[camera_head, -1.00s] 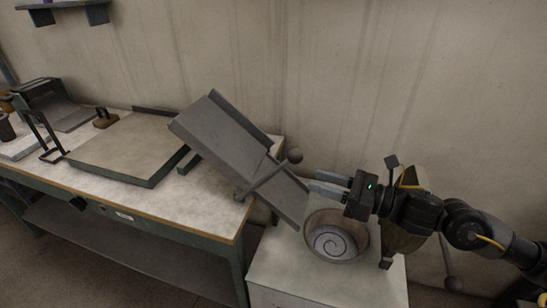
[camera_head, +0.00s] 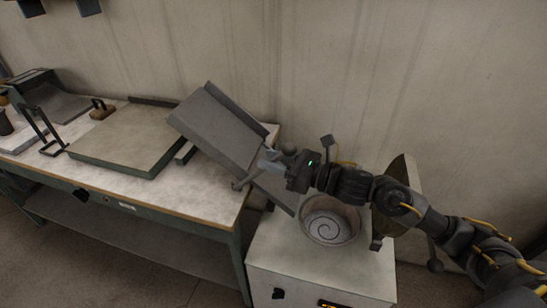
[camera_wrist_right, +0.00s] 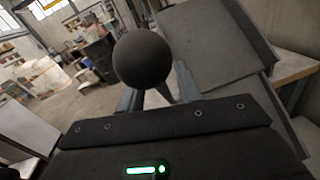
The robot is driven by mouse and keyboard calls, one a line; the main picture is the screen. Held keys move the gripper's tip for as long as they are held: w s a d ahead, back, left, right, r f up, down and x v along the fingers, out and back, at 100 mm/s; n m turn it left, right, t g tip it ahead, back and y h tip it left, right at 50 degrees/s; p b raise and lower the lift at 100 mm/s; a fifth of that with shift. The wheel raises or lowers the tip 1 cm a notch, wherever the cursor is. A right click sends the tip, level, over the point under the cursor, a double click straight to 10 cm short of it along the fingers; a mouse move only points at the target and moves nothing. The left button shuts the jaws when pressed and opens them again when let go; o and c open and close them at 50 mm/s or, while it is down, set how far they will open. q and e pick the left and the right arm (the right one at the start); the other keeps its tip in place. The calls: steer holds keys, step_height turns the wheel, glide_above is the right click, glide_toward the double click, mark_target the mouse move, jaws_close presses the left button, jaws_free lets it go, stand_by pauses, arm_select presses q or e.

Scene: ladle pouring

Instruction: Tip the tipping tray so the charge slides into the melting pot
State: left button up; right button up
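The grey tipping tray (camera_head: 215,132) is tilted, its low right end by the rim of the round melting pot (camera_head: 330,222). A pale spiral shows inside the pot. No separate charge shows on the visible face of the tray. The tray's lever ends in a dark ball knob (camera_head: 289,149). My right gripper (camera_head: 268,167) is at the knob. In the right wrist view the knob (camera_wrist_right: 142,58) is large, in front of the spread fingers (camera_wrist_right: 157,96); I cannot tell whether they touch it. My left gripper is out of view.
The pot is on a pale cabinet (camera_head: 320,272). A workbench (camera_head: 190,190) on the left bears a flat green-edged plate (camera_head: 125,140) and black stands. A dark rounded part (camera_head: 395,200) stands right of the pot, behind my arm. The wall is close behind.

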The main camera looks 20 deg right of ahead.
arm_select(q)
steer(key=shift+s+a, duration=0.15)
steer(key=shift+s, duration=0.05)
arm_select(e)
jaws_close()
